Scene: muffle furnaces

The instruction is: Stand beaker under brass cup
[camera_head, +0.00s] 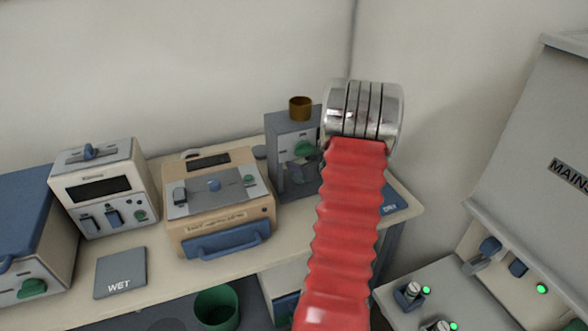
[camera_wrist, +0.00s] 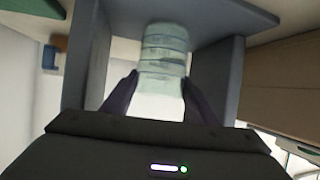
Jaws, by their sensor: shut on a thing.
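The brass cup (camera_head: 300,107) sits on top of a grey upright stand (camera_head: 283,140) at the back of the bench in the head view. The clear glass beaker (camera_wrist: 165,60) shows in the wrist view between the dark fingers of my gripper (camera_wrist: 160,92), which is shut on it. The beaker is within the stand's open bay, between grey side walls (camera_wrist: 218,75). I cannot tell whether its base touches the surface below. In the head view my arm hides my gripper and the beaker. The brass cup is not visible in the wrist view.
Left of the stand is a tan furnace (camera_head: 217,205) with a blue handle, then a white instrument (camera_head: 103,185). A WET mat (camera_head: 120,273) lies on the front bench; a DRY mat (camera_head: 396,205) is at its right end. A green bin (camera_head: 217,307) stands below.

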